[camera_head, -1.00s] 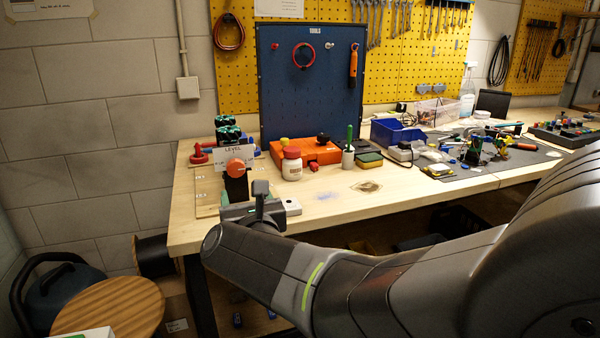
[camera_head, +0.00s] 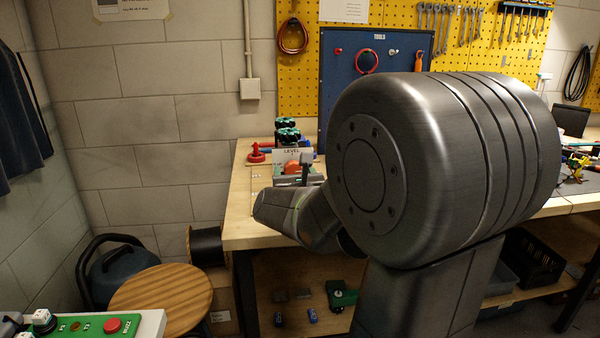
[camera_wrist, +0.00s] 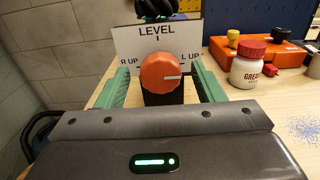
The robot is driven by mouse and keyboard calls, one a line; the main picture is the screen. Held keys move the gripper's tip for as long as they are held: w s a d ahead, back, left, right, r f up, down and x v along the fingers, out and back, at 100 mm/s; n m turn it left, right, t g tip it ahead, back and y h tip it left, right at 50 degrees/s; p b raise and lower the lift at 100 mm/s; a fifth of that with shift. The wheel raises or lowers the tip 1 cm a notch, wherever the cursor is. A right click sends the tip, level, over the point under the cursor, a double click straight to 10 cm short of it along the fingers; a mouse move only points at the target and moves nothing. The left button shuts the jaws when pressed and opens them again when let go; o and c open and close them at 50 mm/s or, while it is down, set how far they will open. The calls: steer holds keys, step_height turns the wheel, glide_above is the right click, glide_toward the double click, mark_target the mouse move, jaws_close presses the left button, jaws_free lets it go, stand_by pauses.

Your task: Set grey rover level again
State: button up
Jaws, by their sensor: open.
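An orange knob (camera_wrist: 162,74) with a white pointer line stands on a black post in front of a white card (camera_wrist: 198,38). The card reads LEVEL at the top, R UP at left and L UP at right. The pointer points right, toward L UP. My gripper (camera_wrist: 160,80) is open, with one green finger on each side of the knob. I cannot tell whether the fingers touch it. The knob also shows in the head view (camera_head: 292,167), partly hidden by my gripper. Teal-and-black round parts (camera_head: 287,130) stand behind the card. I cannot make out a grey rover.
A white jar with a red lid (camera_wrist: 250,66) and an orange box (camera_wrist: 278,52) stand right of the knob. A wooden stool (camera_head: 160,298) and a green panel with a red button (camera_head: 112,326) are at lower left. My arm hides much of the bench.

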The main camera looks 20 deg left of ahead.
steer(key=shift+w+a, duration=0.1)
steer(key=shift+c, duration=0.2)
jaws_close()
